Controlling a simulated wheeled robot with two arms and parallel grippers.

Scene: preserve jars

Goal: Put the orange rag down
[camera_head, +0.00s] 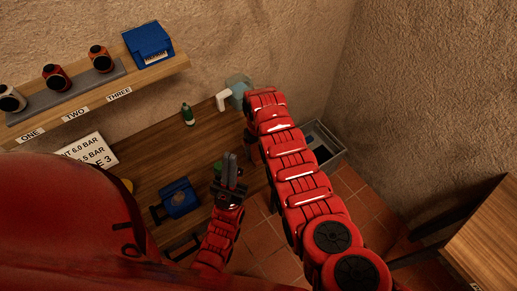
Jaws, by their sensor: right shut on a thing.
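No orange rag can be made out in the head view. My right arm reaches up across the middle, and its bent wrist hides most of what is beyond it. A dark part of what looks like my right gripper (250,143) shows at the arm's left side, over the bench. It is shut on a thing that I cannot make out. My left gripper (230,168) points up the picture, with its dark fingers close together and nothing visible between them.
The wooden bench (150,150) holds a green bottle (187,113), a blue object (180,198) and a white sign (90,150). A pale elbow pipe (222,100) is at the back. The wall shelf (165,72) bears jars and a blue box (149,42). A grey bin (325,150) stands right.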

